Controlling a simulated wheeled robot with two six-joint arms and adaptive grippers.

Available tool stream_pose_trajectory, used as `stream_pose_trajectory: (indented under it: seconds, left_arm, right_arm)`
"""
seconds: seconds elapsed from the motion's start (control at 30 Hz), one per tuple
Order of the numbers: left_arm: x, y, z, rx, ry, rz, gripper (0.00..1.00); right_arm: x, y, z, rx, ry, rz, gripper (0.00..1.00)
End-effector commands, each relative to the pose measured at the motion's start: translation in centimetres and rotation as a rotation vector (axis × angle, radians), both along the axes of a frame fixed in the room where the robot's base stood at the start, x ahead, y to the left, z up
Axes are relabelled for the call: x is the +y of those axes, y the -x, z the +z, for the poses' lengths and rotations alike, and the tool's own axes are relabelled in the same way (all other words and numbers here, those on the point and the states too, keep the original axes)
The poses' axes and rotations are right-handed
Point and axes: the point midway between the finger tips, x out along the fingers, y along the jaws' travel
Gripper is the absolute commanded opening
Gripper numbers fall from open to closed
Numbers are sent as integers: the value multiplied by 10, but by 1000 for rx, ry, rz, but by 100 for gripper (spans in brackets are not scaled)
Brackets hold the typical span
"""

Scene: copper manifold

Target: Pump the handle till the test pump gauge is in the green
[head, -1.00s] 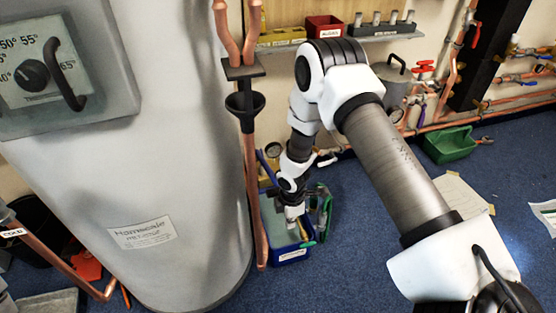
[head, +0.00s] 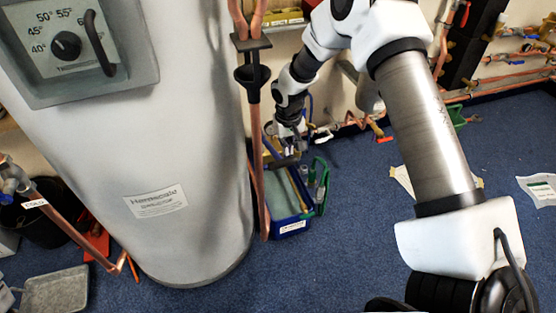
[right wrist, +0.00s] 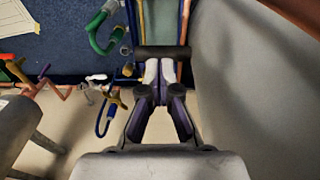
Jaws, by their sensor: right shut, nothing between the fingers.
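The test pump is a blue open box (head: 291,228) on the floor beside the grey cylinder, with a green hose (head: 322,186) at its right side. My right gripper (head: 291,150) is above the far end of the box. In the right wrist view its fingers (right wrist: 160,70) are shut and empty, with their tips right by the crossbar; I cannot tell whether they touch. The gauge face cannot be made out. My left gripper is not in view.
The large grey cylinder (head: 185,150) and upright copper pipes (head: 256,150) stand close to the left of the pump. Copper pipework (head: 510,78) runs along the wall. Blue carpet (head: 350,260) is clear to the pump's right, with papers (head: 538,188) beyond.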

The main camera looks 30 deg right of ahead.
Motion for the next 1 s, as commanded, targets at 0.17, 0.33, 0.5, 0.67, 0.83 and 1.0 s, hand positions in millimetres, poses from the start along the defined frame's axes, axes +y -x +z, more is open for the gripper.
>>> stream_pose_trajectory:
  seconds: [0.17, 0.33, 0.5, 0.67, 0.83, 1.0]
  left_arm:
    - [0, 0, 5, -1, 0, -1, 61]
    - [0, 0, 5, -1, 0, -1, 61]
    - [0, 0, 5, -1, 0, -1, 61]
    - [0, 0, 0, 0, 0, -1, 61]
    - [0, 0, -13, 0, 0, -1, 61]
    - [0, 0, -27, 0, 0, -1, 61]
  right_arm:
    - [-10, -28, 63, -119, -18, -25, 0]
    - [-10, -31, 68, -131, -17, -22, 0]
    - [-10, -31, 68, -130, -17, -21, 0]
    - [-11, -32, 55, -128, -17, -21, 0]
    - [-12, -38, 23, -128, -17, -21, 0]
    - [-14, -45, -15, -127, -17, -20, 0]
